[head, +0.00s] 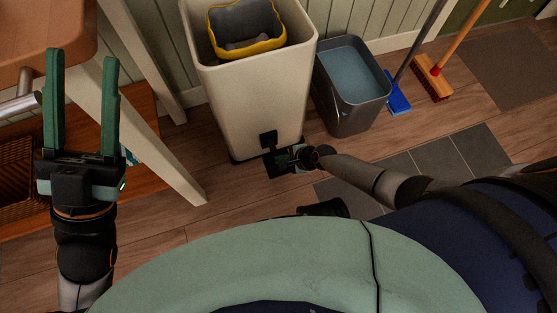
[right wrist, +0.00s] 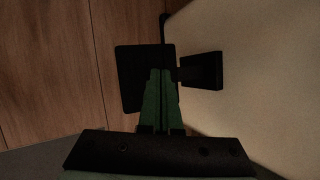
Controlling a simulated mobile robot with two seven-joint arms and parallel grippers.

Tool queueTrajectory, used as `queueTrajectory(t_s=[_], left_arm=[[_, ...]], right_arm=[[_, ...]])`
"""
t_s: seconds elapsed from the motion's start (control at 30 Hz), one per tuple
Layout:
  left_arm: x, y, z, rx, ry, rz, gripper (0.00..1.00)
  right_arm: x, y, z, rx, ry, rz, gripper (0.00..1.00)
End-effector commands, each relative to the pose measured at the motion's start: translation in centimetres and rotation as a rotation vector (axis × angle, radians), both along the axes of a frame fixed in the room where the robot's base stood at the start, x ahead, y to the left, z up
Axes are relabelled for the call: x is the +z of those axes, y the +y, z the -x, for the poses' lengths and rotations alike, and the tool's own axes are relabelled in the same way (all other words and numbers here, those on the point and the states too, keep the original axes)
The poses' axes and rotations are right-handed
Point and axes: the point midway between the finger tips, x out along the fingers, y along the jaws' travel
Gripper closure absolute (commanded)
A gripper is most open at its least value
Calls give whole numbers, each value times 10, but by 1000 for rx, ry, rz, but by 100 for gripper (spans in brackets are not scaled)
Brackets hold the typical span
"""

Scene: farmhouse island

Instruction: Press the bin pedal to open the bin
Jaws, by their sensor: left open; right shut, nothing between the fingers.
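The cream bin (head: 255,95) stands on the wood floor in the middle of the head view. Its top is uncovered, and a dark grey tub with a yellow rim (head: 245,47) shows inside. The black bin pedal (head: 276,170) is low at the bin's front, below a black bracket (head: 268,138). The pedal also shows in the right wrist view (right wrist: 131,78). My right gripper (head: 288,157) is shut and empty, its green fingertips (right wrist: 163,75) over the pedal. I cannot tell whether they touch it. My left gripper (head: 82,60) is open and empty at the far left.
A grey bucket (head: 350,90) stands right of the bin, with a blue brush (head: 398,95) and an orange broom (head: 433,80) beyond it. A wooden table with pale legs (head: 150,140) is at the left, near my left gripper. Dark floor mats lie at the right.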

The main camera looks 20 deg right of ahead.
Motion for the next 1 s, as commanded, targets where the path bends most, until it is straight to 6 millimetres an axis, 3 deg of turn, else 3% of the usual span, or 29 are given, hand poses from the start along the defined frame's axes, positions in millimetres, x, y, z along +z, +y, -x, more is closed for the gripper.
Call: queueTrajectory(t_s=[1.0], left_arm=[[0, -1, 0, -3, 0, -3, 50]], right_arm=[[-13, 1, 1, 1, 2, -2, 100]])
